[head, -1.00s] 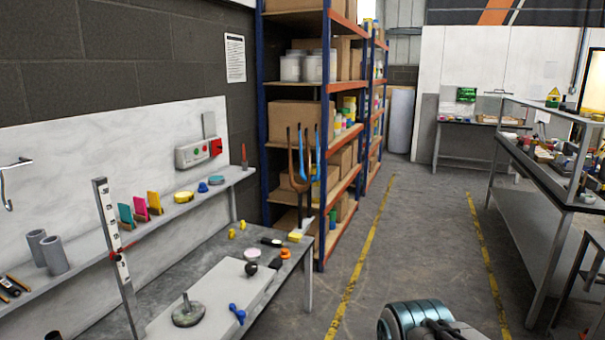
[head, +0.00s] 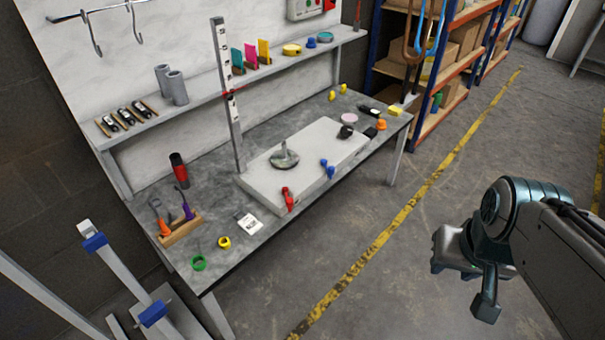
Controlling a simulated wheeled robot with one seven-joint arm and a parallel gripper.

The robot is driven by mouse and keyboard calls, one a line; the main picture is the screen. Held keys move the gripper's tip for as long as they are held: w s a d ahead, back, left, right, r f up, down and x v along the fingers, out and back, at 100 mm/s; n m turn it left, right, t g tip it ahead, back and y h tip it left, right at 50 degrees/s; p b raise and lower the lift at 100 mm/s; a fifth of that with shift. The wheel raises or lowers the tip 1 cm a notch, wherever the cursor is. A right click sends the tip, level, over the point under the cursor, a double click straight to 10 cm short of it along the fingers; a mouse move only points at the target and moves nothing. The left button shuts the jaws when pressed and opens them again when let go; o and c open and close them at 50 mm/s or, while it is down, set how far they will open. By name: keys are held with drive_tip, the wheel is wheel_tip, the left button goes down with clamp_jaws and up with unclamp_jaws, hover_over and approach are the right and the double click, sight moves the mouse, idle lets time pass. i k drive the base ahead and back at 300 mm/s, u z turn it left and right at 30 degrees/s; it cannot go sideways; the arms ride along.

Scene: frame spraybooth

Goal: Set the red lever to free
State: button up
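The red lever (head: 287,199) is in the head view, at the front edge of the pale raised slab (head: 262,182) on the grey workbench. It is small here, and I cannot read a mark or tell its setting. A blue lever (head: 327,168) sits further right along the same slab edge. My gripper (head: 468,285) hangs over the floor at the right, well apart from the bench and the red lever. I see no object in it, but its fingers are too unclear to tell whether they are open.
The slab also bears a round grey plate with a post (head: 284,158). An upright measuring post (head: 229,100) stands behind it. A tool block (head: 181,229), a yellow tape roll (head: 224,242) and a green ring (head: 198,263) lie at the left. Open floor (head: 370,270) separates my arm from the bench.

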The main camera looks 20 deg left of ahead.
sight(289, 202)
drive_tip(key=u, duration=0.35)
drive_tip(key=i, duration=1.05)
drive_tip(key=u, duration=0.1)
